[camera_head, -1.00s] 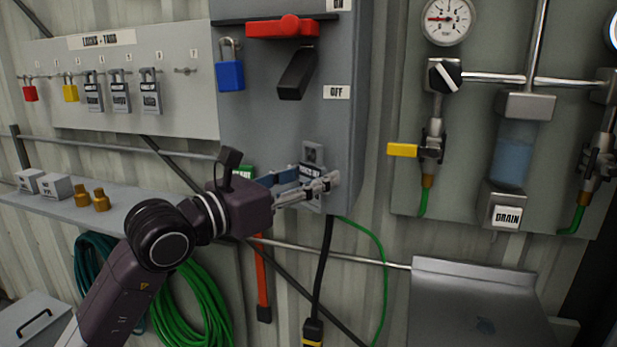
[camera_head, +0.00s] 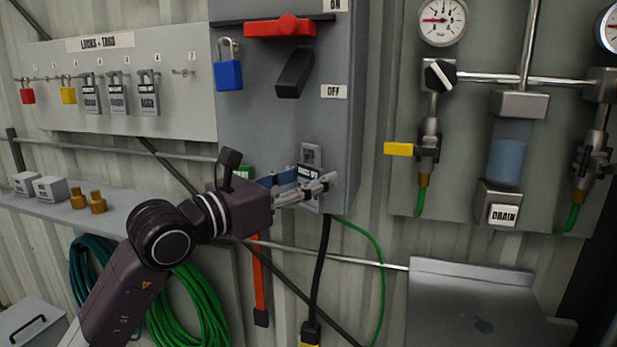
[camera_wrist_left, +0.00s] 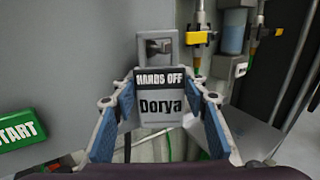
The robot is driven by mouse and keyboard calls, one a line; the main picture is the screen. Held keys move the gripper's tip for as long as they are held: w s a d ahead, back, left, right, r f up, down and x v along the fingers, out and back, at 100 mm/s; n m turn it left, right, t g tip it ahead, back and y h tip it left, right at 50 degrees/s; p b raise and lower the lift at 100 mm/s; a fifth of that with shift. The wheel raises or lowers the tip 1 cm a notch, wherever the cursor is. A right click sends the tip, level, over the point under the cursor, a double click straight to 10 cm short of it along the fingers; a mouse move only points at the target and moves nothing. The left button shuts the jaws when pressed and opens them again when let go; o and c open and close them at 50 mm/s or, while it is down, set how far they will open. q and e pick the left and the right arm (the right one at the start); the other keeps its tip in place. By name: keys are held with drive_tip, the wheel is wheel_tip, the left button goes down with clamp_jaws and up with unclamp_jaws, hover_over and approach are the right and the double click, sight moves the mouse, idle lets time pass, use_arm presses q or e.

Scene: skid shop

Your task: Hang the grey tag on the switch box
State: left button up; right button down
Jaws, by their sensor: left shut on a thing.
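The grey tag (camera_head: 311,154) carries a dark "HANDS OFF" band and the name "Dorya", which read clearly in the left wrist view (camera_wrist_left: 160,108). My left gripper (camera_head: 318,186) is shut on the tag by its sides and holds it upright. The tag is in front of the lower part of the grey switch box (camera_head: 230,115), near its right edge. The tag's top has a square opening, with a dark shape showing in it in the wrist view. I cannot tell whether the tag touches the box or a hook. My right gripper is not in view.
A blue padlock (camera_head: 228,74) hangs at the box's upper left, beside a red handle (camera_head: 288,27) and black lever (camera_head: 295,73). Gauge piping (camera_head: 433,120) stands right; a black cable (camera_head: 321,270) hangs below.

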use_arm(q)
drive_tip(key=o, duration=0.9)
drive_tip(key=shift+w+f, duration=0.2)
drive_tip(key=shift+f, duration=0.2)
drive_tip(key=o, duration=0.3)
drive_tip(key=shift+w+d, duration=0.1)
drive_tip(key=shift+w, duration=0.05)
drive_tip(key=shift+w+d, duration=0.1)
drive_tip(key=shift+r, duration=0.1)
